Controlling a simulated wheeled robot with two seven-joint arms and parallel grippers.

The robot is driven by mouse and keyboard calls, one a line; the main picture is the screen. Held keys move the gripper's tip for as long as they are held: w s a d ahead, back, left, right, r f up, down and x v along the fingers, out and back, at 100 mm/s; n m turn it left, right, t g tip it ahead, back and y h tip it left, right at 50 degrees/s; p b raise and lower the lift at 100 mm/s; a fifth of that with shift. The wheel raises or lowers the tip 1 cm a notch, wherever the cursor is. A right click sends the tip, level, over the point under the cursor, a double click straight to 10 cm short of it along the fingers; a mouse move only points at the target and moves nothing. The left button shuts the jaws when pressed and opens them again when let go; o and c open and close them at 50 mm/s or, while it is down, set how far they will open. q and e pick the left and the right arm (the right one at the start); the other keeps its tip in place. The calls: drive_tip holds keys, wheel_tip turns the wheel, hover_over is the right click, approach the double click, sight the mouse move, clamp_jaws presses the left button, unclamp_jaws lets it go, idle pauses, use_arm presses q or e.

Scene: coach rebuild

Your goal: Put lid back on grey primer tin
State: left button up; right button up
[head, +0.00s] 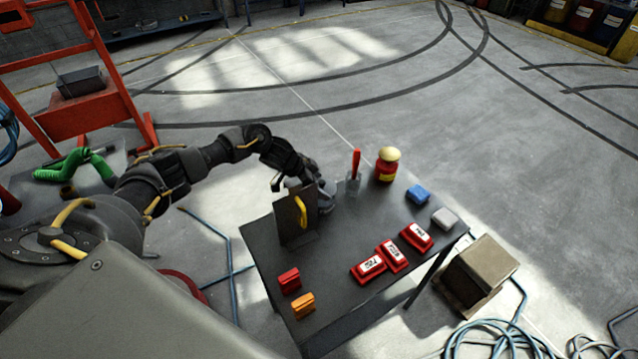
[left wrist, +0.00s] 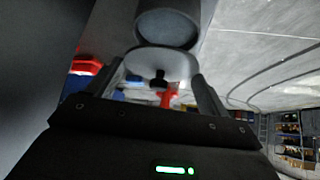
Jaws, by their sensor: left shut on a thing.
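In the left wrist view my left gripper (left wrist: 160,76) is shut on a pale grey round lid (left wrist: 148,60) with a dark knob. The grey primer tin (left wrist: 168,30) shows just beyond the lid as a grey cylinder with a dark round end, and the lid's edge overlaps it. I cannot tell whether they touch. In the head view my left gripper (head: 302,182) is over the far left part of the dark table (head: 340,236), behind an upright dark plate (head: 290,222) with a yellow handle. The lid is hard to make out there. My right gripper is not in view.
A red-handled tool (head: 355,164) and a red tin with a cream top (head: 387,167) stand near the gripper. Blue (head: 418,193) and grey (head: 444,217) blocks, several red items and an orange block (head: 303,305) lie on the table. A box (head: 484,268) stands on the floor.

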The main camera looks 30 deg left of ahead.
use_arm(q)
wheel_tip(320, 180, down, 2)
drive_tip(key=shift+f+b, duration=0.1)
drive_tip(key=shift+b, duration=0.55)
drive_tip(key=shift+f+b, duration=0.4)
drive_tip(key=shift+f, duration=0.3)
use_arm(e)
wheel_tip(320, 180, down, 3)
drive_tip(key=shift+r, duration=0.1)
use_arm(q)
drive_tip(key=shift+p, duration=0.5)
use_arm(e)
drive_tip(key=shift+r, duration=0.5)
use_arm(q)
drive_tip(key=shift+f, duration=0.15)
idle(0.4)
drive_tip(key=shift+s, duration=0.1)
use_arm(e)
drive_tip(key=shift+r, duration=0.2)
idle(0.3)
use_arm(q)
drive_tip(key=o, duration=0.9)
drive_tip(key=shift+a, duration=0.1)
drive_tip(key=shift+o, duration=0.2)
drive_tip(key=shift+p, duration=0.3)
